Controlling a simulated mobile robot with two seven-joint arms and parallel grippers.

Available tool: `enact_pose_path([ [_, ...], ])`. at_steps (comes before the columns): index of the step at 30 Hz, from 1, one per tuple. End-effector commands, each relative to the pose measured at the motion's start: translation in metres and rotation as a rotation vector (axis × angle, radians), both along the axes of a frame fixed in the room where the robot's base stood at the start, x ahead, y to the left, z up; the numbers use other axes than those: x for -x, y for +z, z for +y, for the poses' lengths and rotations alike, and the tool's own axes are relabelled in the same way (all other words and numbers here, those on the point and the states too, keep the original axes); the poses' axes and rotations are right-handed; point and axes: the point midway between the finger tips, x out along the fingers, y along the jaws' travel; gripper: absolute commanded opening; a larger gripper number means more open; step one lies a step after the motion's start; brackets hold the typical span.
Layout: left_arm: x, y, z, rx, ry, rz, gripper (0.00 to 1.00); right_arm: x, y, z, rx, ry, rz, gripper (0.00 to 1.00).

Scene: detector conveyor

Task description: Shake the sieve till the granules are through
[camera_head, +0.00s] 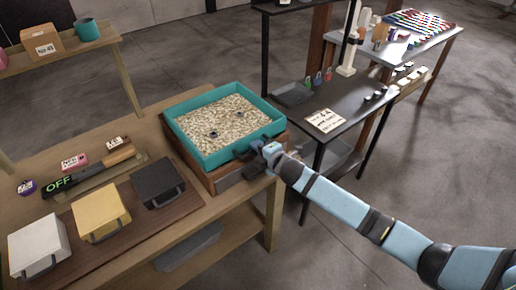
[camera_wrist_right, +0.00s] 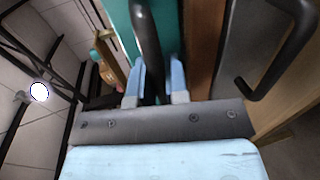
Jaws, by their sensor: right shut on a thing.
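The sieve (camera_head: 183,137) is a teal, square-walled tray in the head view, sitting on a wooden box. Pale granules (camera_head: 225,122) cover its floor, with a few small dark ring-like pieces (camera_head: 213,134) among them. My right gripper (camera_head: 268,150) is at the sieve's near right wall. In the right wrist view my right gripper (camera_wrist_right: 157,88) has its two blue fingers on either side of a dark bar handle (camera_wrist_right: 146,40), in front of the teal wall (camera_wrist_right: 120,30). It is shut on this handle. My left gripper is not in view.
The wooden box (camera_head: 232,180) stands on the workbench's right end. A dark table (camera_head: 340,108) stands close behind at right.

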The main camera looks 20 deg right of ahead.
Motion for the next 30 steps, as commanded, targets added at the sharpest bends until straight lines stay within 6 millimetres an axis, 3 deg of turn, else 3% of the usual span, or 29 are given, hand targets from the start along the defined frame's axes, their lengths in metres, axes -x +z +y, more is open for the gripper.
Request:
enact_pose_path([
  [4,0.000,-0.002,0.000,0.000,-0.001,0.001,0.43,-0.007,0.000,0.002,0.000,0.000,-0.001,0.00],
  [13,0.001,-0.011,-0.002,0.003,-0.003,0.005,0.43,-0.052,-0.001,0.019,0.001,-0.001,-0.001,0.00],
  [24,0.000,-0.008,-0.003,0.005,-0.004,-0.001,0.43,-0.058,0.002,0.020,0.000,-0.001,-0.002,0.00],
  [25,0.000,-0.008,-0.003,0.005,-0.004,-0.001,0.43,-0.058,0.002,0.020,-0.001,-0.001,-0.003,0.21],
  [27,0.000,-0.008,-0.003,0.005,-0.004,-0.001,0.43,-0.058,0.002,0.020,0.000,-0.001,-0.002,0.38],
  [30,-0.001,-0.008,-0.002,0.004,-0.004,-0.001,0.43,-0.057,0.001,0.021,0.000,-0.001,-0.002,0.40],
])
